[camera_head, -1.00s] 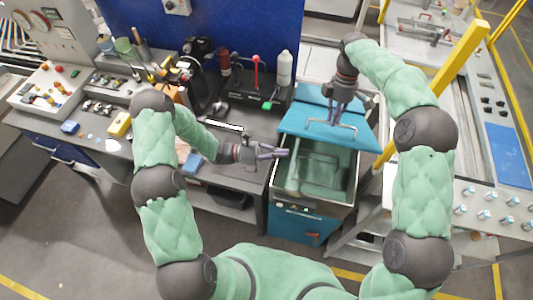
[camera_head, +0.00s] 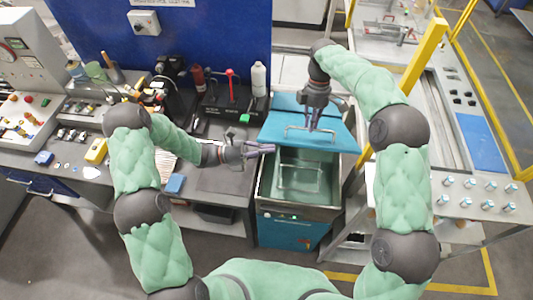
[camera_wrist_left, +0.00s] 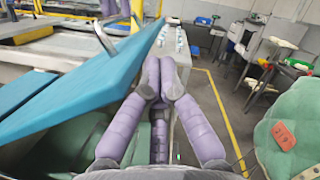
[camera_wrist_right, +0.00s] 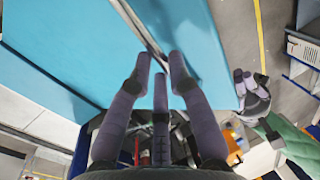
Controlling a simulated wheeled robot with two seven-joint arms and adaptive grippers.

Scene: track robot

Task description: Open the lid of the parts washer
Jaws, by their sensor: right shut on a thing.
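The parts washer (camera_head: 291,234) is a teal cabinet with a grey open basin (camera_head: 300,183). Its blue lid (camera_head: 343,137) is raised and tilted over the rear of the basin, leaving the front open. My right gripper (camera_head: 315,127) is at the bar handle (camera_head: 292,130) on the lid. In the right wrist view the bar (camera_wrist_right: 138,27) runs between the fingers (camera_wrist_right: 161,62), which are shut on it. My left gripper (camera_head: 270,149) is by the basin's left rim, in front of the lid. In the left wrist view its fingertips (camera_wrist_left: 159,77) are together and empty, beside the lid (camera_wrist_left: 85,90).
A cluttered workbench (camera_head: 222,181) stands left of the washer, with a white bottle (camera_head: 258,79) near its rear. A yellow post (camera_head: 419,63) and a grey machine table (camera_head: 470,215) stand to the right. Floor shows in front of the machine table.

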